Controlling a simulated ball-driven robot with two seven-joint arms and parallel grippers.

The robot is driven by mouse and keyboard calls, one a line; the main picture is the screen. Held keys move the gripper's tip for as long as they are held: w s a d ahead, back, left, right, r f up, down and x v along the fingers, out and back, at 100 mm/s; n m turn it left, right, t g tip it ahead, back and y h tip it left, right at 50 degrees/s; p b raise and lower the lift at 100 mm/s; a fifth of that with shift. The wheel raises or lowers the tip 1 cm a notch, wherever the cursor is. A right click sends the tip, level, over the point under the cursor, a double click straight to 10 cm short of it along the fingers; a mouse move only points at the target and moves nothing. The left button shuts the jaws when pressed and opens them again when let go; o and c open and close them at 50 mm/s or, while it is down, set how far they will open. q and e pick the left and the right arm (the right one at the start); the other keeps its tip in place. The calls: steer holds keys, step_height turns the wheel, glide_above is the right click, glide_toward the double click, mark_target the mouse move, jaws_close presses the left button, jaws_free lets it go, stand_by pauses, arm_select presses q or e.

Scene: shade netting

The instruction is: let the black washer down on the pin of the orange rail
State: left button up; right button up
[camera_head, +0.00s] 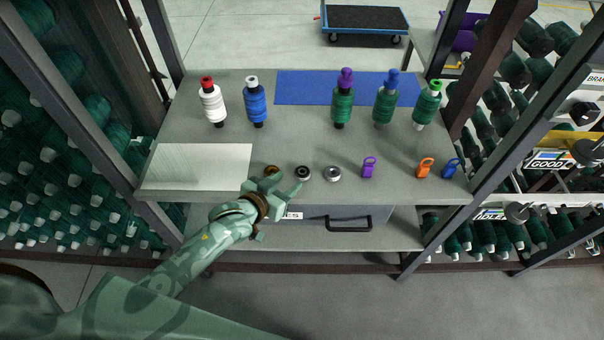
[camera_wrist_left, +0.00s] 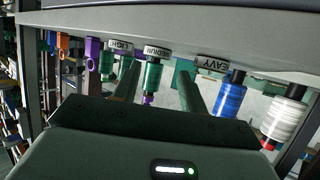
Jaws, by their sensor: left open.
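A black washer-like ring (camera_head: 302,173) lies on the grey bench near its front edge, between a brown ring (camera_head: 271,171) and a grey ring (camera_head: 332,174). An orange clip-like piece (camera_head: 425,168) stands at the right front; I cannot make out a rail or pin on it. It also shows at the far left of the left wrist view (camera_wrist_left: 63,42). My left gripper (camera_head: 275,187) is open and empty at the front edge, close to the brown and black rings.
Several thread spools stand behind, including a white one (camera_head: 213,103) and a blue one (camera_head: 256,103). A purple piece (camera_head: 369,166) and a blue piece (camera_head: 451,168) stand at the front right. A pale sheet (camera_head: 196,166) lies left. Dark posts flank the bench; its middle is clear.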

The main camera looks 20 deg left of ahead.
mark_target(303, 171)
arm_select(q)
steer(key=x, duration=0.2)
steer(key=b+x, duration=0.1)
steer(key=x, duration=0.1)
steer(key=shift+d+f, duration=0.1)
steer(key=shift+f, duration=0.2)
steer(key=shift+r, duration=0.15)
steer(key=shift+c, duration=0.2)
steer(key=c, duration=0.7)
arm_select(e)
steer(key=shift+s+a+f, duration=0.15)
steer(key=shift+a+f, duration=0.05)
steer(key=shift+f, duration=0.25)
steer(key=shift+s+a+f, duration=0.15)
steer(key=shift+a+f, duration=0.05)
steer(key=shift+f, duration=0.2)
